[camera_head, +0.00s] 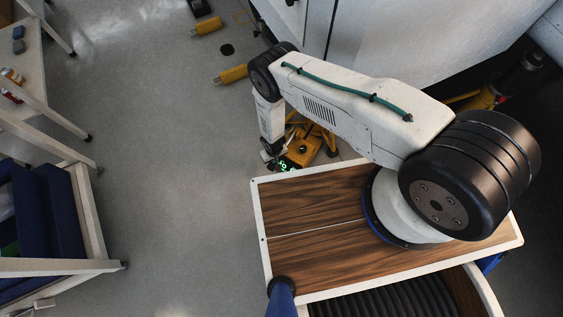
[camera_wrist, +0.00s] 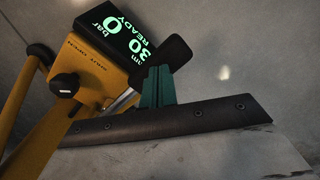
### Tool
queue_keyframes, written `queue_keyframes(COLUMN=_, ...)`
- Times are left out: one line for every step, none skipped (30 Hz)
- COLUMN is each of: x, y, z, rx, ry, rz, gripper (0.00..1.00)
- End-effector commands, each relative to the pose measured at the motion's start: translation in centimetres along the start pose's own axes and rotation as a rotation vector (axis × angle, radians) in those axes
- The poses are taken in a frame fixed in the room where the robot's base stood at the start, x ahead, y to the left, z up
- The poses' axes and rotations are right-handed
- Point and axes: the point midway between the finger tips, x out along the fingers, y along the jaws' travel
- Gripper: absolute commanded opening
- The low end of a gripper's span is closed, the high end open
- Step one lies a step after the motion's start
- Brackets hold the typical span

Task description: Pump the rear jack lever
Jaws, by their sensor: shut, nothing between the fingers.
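The yellow jack (camera_head: 303,150) stands on the floor just beyond my wooden deck. In the wrist view its yellow body (camera_wrist: 92,75) carries a black display (camera_wrist: 125,32) with green text, including "0 bar" and "READY", and a black knob (camera_wrist: 65,85). A pale rod (camera_wrist: 122,101) runs up toward a black grip (camera_wrist: 178,56), which looks like the lever. My gripper (camera_wrist: 157,72) has green fingers, shut with nothing between them. The fingers overlap the black grip in view; I cannot tell if they touch. In the head view my gripper (camera_head: 271,158) hangs beside the jack's display.
A large white body (camera_head: 400,45) fills the top right. Yellow chocks (camera_head: 232,75) lie on the floor at upper centre. Another yellow stand (camera_head: 485,97) is at right. A bench frame with blue bins (camera_head: 50,215) stands at left. The grey floor between is clear.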

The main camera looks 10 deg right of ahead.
Motion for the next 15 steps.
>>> queue_keyframes(x=-0.2, y=-0.1, z=-0.2, rx=0.000, ry=0.002, rz=0.000, gripper=0.00)
queue_keyframes(x=-0.4, y=-0.1, z=-0.2, rx=-0.001, ry=0.002, rz=0.000, gripper=0.00)
queue_keyframes(x=-0.7, y=-0.1, z=-0.2, rx=-0.001, ry=0.002, rz=0.000, gripper=0.00)
queue_keyframes(x=-1.1, y=-0.1, z=-0.2, rx=-0.001, ry=0.001, rz=0.000, gripper=0.00)
queue_keyframes(x=-1.4, y=-0.1, z=-0.2, rx=-0.001, ry=0.002, rz=0.000, gripper=0.00)
queue_keyframes(x=-1.9, y=-0.1, z=-0.2, rx=-0.001, ry=0.001, rz=0.000, gripper=0.00)
queue_keyframes(x=-2.3, y=-0.1, z=-0.2, rx=-0.001, ry=0.002, rz=0.000, gripper=0.00)
queue_keyframes(x=-2.7, y=-0.1, z=-0.2, rx=-0.001, ry=0.002, rz=0.000, gripper=0.00)
queue_keyframes(x=-3.2, y=-0.1, z=-0.2, rx=-0.001, ry=0.002, rz=0.000, gripper=0.00)
queue_keyframes(x=-3.5, y=-0.1, z=-0.2, rx=-0.001, ry=0.002, rz=0.000, gripper=0.00)
queue_keyframes(x=-3.9, y=-0.1, z=-0.2, rx=-0.001, ry=0.002, rz=0.000, gripper=0.00)
queue_keyframes(x=-4.3, y=-0.1, z=-0.2, rx=-0.001, ry=0.002, rz=0.000, gripper=0.00)
queue_keyframes(x=-4.7, y=-0.1, z=-0.1, rx=-0.001, ry=0.001, rz=0.000, gripper=0.00)
queue_keyframes(x=-5.1, y=-0.1, z=-0.2, rx=-0.001, ry=0.001, rz=0.000, gripper=0.00)
queue_keyframes(x=-5.6, y=-0.1, z=-0.1, rx=-0.001, ry=0.000, rz=0.000, gripper=0.00)
